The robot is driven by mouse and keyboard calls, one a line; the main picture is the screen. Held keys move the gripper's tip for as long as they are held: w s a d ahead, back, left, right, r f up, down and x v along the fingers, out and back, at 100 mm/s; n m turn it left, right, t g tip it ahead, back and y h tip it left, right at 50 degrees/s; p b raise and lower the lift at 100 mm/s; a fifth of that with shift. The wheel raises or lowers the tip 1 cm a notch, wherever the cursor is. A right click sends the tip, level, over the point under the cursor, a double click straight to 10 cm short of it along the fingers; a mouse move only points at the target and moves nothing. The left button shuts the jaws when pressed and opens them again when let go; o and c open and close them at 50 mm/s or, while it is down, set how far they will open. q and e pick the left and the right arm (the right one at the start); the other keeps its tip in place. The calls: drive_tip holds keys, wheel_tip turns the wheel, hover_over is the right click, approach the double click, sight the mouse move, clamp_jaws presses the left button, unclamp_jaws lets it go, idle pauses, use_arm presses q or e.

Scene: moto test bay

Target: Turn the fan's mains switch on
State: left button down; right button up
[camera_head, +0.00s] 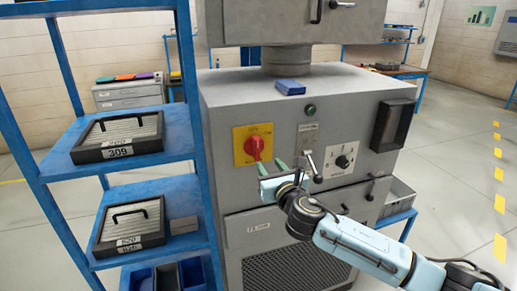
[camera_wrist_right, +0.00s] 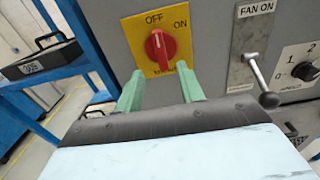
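The mains switch is a red rotary knob (camera_head: 254,147) on a yellow plate on the grey cabinet front. In the right wrist view the knob (camera_wrist_right: 160,46) stands about upright, its white mark at the top under OFF; ON is printed to the upper right. My right gripper (camera_head: 270,165) is just below and right of the knob in the head view. In the wrist view its two green fingers (camera_wrist_right: 160,80) are apart, below the knob, with nothing between them. I cannot tell how far they are from the panel. My left gripper is not in view.
Right of the switch are a FAN ON lever (camera_wrist_right: 262,80) with a dark ball end and a numbered dial (camera_head: 341,161). A green button (camera_head: 310,108) sits above. A blue shelf rack (camera_head: 115,178) with black cases stands close at the left. A blue box (camera_head: 290,87) lies on the cabinet.

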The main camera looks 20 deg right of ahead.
sight(258, 149)
drive_tip(key=w, duration=1)
drive_tip(key=shift+w+a+b, duration=0.15)
drive_tip(key=shift+a+b, duration=0.05)
drive_tip(key=shift+b, duration=0.1)
drive_tip(key=shift+c, duration=0.5)
clamp_jaws()
